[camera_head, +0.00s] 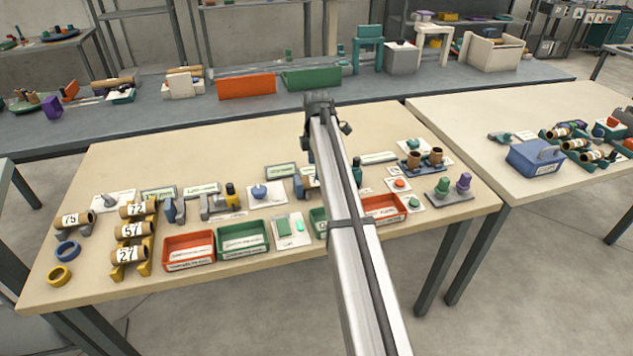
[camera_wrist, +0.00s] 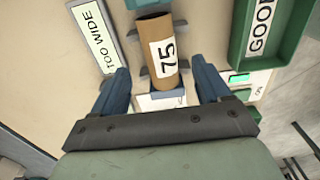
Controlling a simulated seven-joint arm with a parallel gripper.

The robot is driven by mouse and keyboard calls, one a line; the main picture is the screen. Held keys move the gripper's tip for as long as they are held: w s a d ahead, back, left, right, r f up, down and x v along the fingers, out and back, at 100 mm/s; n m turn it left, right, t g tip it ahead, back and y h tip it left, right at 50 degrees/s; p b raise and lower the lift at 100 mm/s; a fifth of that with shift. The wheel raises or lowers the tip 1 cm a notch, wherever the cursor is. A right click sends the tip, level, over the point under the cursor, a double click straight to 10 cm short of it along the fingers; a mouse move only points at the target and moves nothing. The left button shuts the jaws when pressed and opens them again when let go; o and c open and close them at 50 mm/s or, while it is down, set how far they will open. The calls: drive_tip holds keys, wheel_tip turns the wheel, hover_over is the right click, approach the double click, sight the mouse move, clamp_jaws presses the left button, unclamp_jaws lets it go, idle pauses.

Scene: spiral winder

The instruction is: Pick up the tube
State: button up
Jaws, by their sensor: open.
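A brown cardboard tube (camera_wrist: 155,33) with a white label reading 75 lies in the upper middle of the wrist view. Its near end is beside a blue block (camera_wrist: 167,94). My gripper (camera_wrist: 160,68) is open, with one blue finger on each side of the tube and a visible gap to both. I cannot tell whether the fingers are level with the tube or above it. In the head view my arm hides most of this spot and the gripper is not clear.
A TOO WIDE sign (camera_wrist: 92,38) stands left of the tube and a green GOOD tray (camera_wrist: 250,35) right. In the head view, several numbered tubes lie on a yellow rack (camera_head: 130,232) at left. Red (camera_head: 189,251) and green (camera_head: 243,238) trays line the table's front.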

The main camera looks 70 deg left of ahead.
drive_tip(key=shift+s+f, duration=0.2)
drive_tip(key=shift+f, duration=2.4)
drive_tip(key=c, duration=1.1)
